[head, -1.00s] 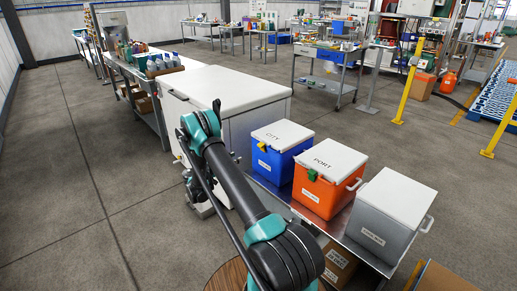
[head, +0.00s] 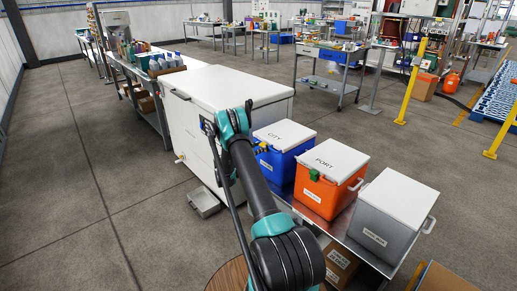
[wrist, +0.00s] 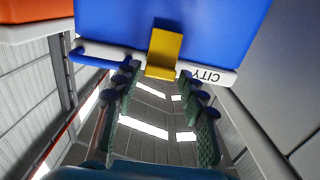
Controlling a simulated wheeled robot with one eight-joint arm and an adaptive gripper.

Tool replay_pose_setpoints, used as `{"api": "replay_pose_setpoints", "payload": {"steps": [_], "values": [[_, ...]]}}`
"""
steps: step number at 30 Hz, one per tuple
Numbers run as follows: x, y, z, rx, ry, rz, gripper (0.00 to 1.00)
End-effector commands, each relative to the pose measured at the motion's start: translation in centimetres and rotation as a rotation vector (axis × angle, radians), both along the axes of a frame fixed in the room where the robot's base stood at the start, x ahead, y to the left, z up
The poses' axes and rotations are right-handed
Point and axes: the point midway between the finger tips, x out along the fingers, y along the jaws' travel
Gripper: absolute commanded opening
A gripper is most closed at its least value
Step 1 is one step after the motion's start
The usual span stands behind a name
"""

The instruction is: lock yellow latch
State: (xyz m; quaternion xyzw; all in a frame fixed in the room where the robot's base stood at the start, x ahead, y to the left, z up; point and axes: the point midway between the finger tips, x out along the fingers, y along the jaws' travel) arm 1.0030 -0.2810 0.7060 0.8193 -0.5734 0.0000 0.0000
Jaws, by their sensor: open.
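The yellow latch (head: 262,147) is on the front of the blue CITY cooler (head: 282,162), at the edge of its shut white lid (head: 284,135). In the wrist view, which is upside down, the yellow latch (wrist: 164,52) spans from the blue wall (wrist: 120,22) across the white lid rim (wrist: 218,77). I cannot tell whether it is fastened. My gripper (wrist: 158,84) is open and empty, its two green padded fingers apart on either side of the latch's line. Touch is not visible. In the head view my arm hides the gripper.
The orange PORT cooler (head: 320,195) with a green latch and a grey cooler (head: 377,225) stand beside the blue one on a metal bench. A large white chest (head: 215,95) stands close behind and left of my arm. Open floor (head: 70,200) lies at the left.

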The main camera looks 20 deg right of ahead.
Motion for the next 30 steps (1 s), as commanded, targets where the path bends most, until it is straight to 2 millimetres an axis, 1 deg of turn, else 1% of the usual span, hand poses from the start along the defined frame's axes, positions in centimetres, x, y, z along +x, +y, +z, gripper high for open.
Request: {"api": "replay_pose_setpoints", "payload": {"steps": [9, 18, 23, 30], "values": [[0.1, -0.2, 0.0, 0.0, 0.0, 0.0, 0.41], [0.1, -0.2, 0.0, 0.0, 0.0, 0.0, 0.04], [0.1, -0.4, 0.1, 0.022, 0.008, 0.0, 0.03], [0.4, -1.2, 0.9, 0.163, 0.058, -0.001, 0.03]]}}
